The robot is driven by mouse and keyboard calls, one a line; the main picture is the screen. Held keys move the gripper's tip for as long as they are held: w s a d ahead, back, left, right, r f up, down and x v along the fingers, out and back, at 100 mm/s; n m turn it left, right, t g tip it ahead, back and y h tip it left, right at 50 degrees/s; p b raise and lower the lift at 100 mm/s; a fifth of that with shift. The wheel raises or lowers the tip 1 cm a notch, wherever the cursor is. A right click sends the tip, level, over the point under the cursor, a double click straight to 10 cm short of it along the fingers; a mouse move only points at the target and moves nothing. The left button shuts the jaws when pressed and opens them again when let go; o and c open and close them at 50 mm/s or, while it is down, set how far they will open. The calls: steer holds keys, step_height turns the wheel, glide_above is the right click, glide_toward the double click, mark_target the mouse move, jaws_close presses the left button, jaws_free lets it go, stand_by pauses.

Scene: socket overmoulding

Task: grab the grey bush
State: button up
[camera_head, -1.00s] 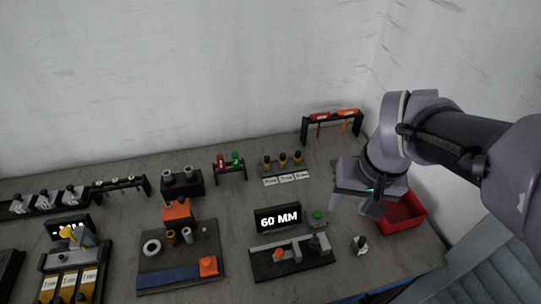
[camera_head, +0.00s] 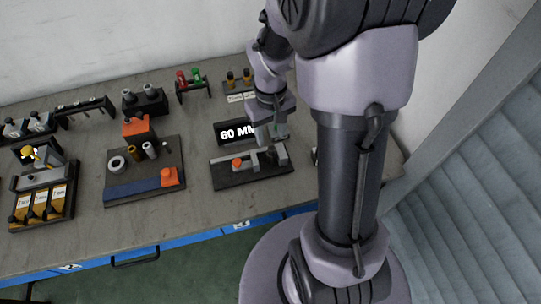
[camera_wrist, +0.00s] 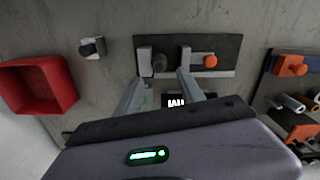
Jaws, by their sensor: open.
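A light grey bush (camera_head: 149,150) stands on the dark mat (camera_head: 170,197), next to a brown bush (camera_head: 136,153) and a white ring (camera_head: 117,164). Two more grey cylinders (camera_head: 149,90) sit on a black block at the back. My gripper (camera_head: 272,134) hangs open near the "60 MM" display, over the black fixture plate (camera_head: 226,182). In the wrist view, a dark grey cylinder (camera_wrist: 160,62) on the fixture appears between the fingertips (camera_wrist: 160,77). Whether the fingers straddle it or hover above is unclear. An orange knob (camera_wrist: 210,62) is beside it.
The "60 MM" display (camera_head: 232,132) stands behind the fixture, close to my gripper. A red bin (camera_wrist: 40,85) and a small grey-and-black part (camera_wrist: 92,47) show in the wrist view. Bare table lies between the mat and the fixture.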

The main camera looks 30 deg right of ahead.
mark_target(271, 148)
steer(key=f+b, duration=0.2)
steer(key=f, duration=0.1)
steer(key=f+b, duration=0.1)
steer(key=f, duration=0.1)
steer(key=shift+s+f, duration=0.1)
steer(key=shift+s, duration=0.15)
steer(key=shift+c, duration=0.7)
jaws_close()
